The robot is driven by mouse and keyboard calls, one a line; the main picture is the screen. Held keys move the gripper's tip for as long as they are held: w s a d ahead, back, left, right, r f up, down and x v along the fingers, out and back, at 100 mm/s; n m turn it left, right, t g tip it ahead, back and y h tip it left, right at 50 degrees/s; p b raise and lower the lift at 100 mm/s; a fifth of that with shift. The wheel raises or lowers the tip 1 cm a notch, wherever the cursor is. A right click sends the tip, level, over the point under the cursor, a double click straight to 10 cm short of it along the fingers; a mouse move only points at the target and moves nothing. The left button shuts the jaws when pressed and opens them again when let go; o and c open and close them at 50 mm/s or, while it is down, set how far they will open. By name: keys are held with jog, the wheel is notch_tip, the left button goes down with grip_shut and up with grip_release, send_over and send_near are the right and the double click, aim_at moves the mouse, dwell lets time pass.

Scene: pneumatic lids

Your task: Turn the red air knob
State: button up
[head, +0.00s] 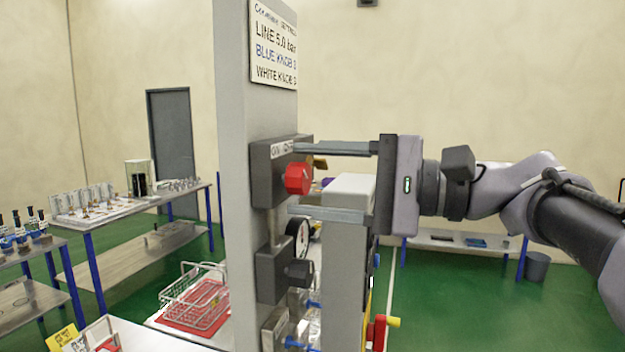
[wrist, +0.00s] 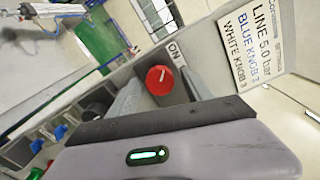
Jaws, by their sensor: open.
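The red air knob (head: 298,179) sits on a dark valve block (head: 262,176) on the grey post, below a small ON/OFF label. My gripper (head: 318,181) is open, coming from the right, with one finger above the knob and one below it in the head view. In the wrist view the red knob (wrist: 160,80), with a white pointer line, shows between the two fingers (wrist: 161,88). I cannot tell whether either finger touches it.
A black knob (head: 298,272) sits lower on the post (head: 235,180). A settings sign (head: 274,45) hangs above. A grey-white block (head: 346,235) stands close by the lower finger. A wire basket (head: 195,295) and shelves (head: 130,205) are at left.

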jog(key=b+v, duration=0.1)
jog(key=v, duration=1.6)
jog(key=shift+d, duration=0.1)
jog(key=s+a+f+g+h+b, duration=0.15)
jog(key=a+f, duration=0.25)
jog(key=f, duration=0.4)
jog(key=s+a+f+g+h+b, duration=0.1)
jog(key=s+a+f+h+b, duration=0.15)
jog(key=f, duration=0.55)
jog(key=s+a+f+g+h+b, duration=0.1)
jog(key=a+f+h+b, duration=0.15)
jog(key=a+f, duration=0.4)
jog(key=s+d+f+n+t+h+b, duration=0.1)
jog(key=s+f+h, duration=0.1)
jog(key=f, duration=0.6)
jog(key=s+d+f+n+t+h+b, duration=0.1)
jog(key=s+d+f+h+b, duration=0.1)
jog(key=f, duration=0.6)
jog(key=s+d+f+n+t+h+b, duration=0.1)
jog(key=f+h, duration=0.3)
jog(key=f, duration=0.4)
jog(key=shift+s+d+b, duration=0.35)
jog(key=shift+s+d, duration=0.1)
jog(key=shift+s, duration=0.35)
jog(key=shift+a+h, duration=0.1)
jog(key=shift+h, duration=0.15)
